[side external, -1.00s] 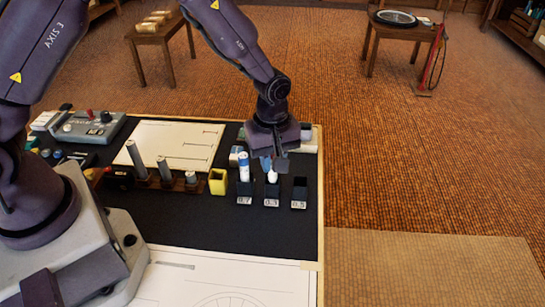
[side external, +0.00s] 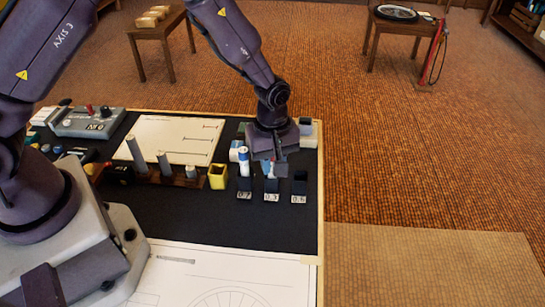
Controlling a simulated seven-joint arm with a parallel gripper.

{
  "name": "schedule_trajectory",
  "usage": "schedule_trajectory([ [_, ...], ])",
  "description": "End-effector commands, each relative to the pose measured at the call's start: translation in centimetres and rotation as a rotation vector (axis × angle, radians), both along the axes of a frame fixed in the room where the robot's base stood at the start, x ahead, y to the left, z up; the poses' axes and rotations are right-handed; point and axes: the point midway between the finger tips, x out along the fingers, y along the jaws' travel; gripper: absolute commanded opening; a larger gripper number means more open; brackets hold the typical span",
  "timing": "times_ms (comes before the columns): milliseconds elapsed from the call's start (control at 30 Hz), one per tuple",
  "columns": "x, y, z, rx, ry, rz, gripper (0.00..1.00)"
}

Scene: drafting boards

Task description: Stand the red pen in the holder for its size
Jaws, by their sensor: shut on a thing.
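My gripper (side external: 267,170) points down just above and behind the middle black holder (side external: 271,186), marked 0.3. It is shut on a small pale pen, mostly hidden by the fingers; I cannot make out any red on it. I cannot tell whether its lower end is inside the holder. The left black holder (side external: 244,186), marked 0.7, has a white and blue pen (side external: 244,163) standing in it. The right black holder (side external: 299,187), whose label looks like 0.5, shows no pen.
A yellow cup (side external: 217,177) stands left of the holders. Further left is a wooden block (side external: 180,180) with several grey cylinders. A control box (side external: 88,121) stands at the back left. The dark mat (side external: 190,217) in front is clear.

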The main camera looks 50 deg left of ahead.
Motion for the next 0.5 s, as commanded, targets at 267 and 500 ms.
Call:
schedule_trajectory([
  [267, 0.01, 0.0, -0.12, 0.0, -0.001, 0.0, 0.0],
  [500, 0.0, 0.0, -0.12, 0.0, 0.0, 0.0, 0.51],
])
